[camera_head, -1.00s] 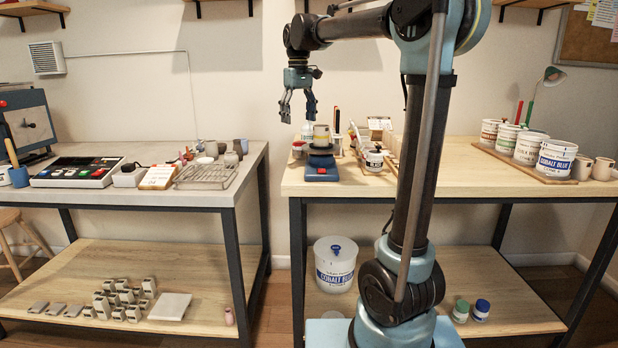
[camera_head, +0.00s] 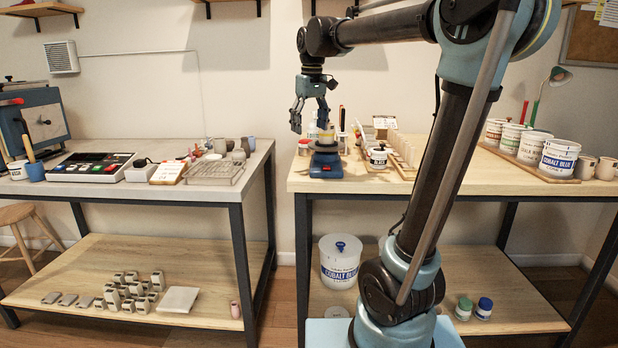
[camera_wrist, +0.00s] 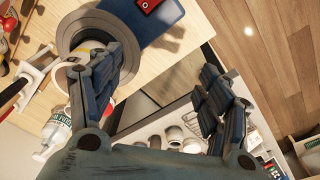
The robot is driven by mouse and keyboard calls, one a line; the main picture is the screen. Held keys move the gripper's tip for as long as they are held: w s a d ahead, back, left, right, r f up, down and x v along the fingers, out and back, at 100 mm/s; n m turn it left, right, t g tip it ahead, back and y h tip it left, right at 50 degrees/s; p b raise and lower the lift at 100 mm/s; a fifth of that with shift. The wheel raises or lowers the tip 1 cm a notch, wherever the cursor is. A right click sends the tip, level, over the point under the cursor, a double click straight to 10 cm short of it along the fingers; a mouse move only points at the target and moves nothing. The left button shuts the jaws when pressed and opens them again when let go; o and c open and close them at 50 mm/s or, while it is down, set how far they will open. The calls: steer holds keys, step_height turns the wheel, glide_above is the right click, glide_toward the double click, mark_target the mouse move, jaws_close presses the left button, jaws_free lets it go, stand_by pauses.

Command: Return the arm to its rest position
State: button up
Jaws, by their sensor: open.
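My gripper (camera_head: 309,116) hangs from the raised arm, fingers down, above the front left part of the right-hand table in the head view. Its jaws are open and nothing is between them. In the wrist view the two dark fingers (camera_wrist: 165,85) stand apart. The blue scale (camera_head: 325,163) is just below the gripper, with a cup (camera_head: 326,137) on it, partly hidden behind a finger. The scale also shows at the top of the wrist view (camera_wrist: 160,15).
The right table (camera_head: 450,178) holds a small glaze jar (camera_head: 378,157), a rack of tiles and a row of large buckets (camera_head: 558,157). The left table (camera_head: 60,190) holds a control panel (camera_head: 88,167) and a wire rack (camera_head: 215,172). A gap separates the tables.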

steer(key=s+d+f+m, duration=0.2)
steer(key=s+d+f, duration=0.4)
steer(key=s+f, duration=0.2)
steer(key=s+d+f+m, duration=0.2)
steer(key=s+d+f, duration=0.5)
steer(key=f, duration=0.5)
steer(key=s+d+f+m+t, duration=0.1)
steer(key=s+d+f+m, duration=0.1)
steer(key=s+d+f, duration=0.4)
steer(key=s+f, duration=0.4)
steer(key=s, duration=0.1)
steer(key=shift+d+f, duration=0.15)
steer(key=shift+f, duration=0.05)
steer(key=shift+m, duration=0.3)
